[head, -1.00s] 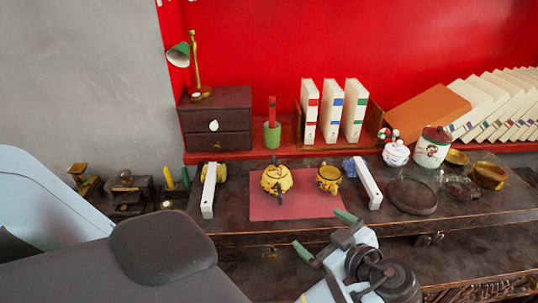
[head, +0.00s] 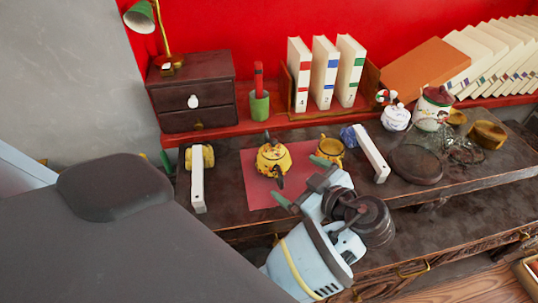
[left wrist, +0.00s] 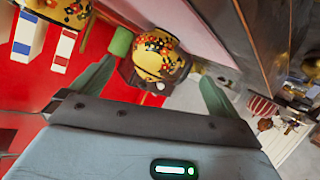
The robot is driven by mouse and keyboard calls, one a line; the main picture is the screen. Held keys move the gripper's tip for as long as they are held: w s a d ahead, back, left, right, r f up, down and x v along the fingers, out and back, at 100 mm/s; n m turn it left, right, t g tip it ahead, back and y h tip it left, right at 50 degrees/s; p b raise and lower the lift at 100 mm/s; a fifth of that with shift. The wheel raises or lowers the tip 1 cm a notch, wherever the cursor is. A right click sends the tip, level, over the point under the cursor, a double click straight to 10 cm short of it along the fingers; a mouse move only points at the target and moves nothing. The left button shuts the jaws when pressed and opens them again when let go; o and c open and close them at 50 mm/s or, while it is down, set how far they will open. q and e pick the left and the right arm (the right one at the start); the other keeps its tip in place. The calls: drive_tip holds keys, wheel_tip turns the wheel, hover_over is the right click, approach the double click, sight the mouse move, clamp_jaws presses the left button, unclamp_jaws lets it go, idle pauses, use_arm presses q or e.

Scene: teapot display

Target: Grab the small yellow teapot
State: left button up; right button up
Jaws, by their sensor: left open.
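The small yellow teapot (head: 272,160), patterned in dark and orange, stands upright on a red mat (head: 262,196) on the dark desk. My left gripper (head: 300,181) is open, with green fingertips, just to the front right of the teapot and apart from it. In the left wrist view, the teapot (left wrist: 157,52) appears between the spread fingers of the left gripper (left wrist: 157,74), beyond their tips, and nothing is held. A matching yellow cup (head: 331,148) stands right of the teapot, partly behind the gripper. My right gripper is not in view.
White bars stand left (head: 198,178) and right (head: 372,153) of the mat. Behind are a green pencil cup (head: 260,105), upright books (head: 324,72) and a dark drawer box (head: 193,92). A glass dome (head: 420,160) and jars crowd the right.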

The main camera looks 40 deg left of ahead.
sight(284, 168)
use_arm(q)
drive_tip(key=shift+a, duration=0.1)
drive_tip(key=shift+x, duration=0.85)
drive_tip(key=shift+w+a+f, duration=0.1)
drive_tip(key=shift+a+f, duration=0.05)
drive_tip(key=shift+a, duration=0.15)
drive_tip(key=x, duration=0.3)
drive_tip(key=p+x, duration=0.1)
drive_tip(key=shift+w+a+r, duration=0.15)
drive_tip(key=shift+a+r, duration=0.05)
drive_tip(key=shift+a, duration=0.15)
drive_tip(key=shift+a+f, duration=0.15)
drive_tip(key=shift+a, duration=0.05)
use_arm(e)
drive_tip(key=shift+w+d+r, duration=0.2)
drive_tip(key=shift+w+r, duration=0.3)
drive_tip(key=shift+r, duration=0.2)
use_arm(q)
drive_tip(key=shift+c, duration=0.3)
drive_tip(key=c, duration=1)
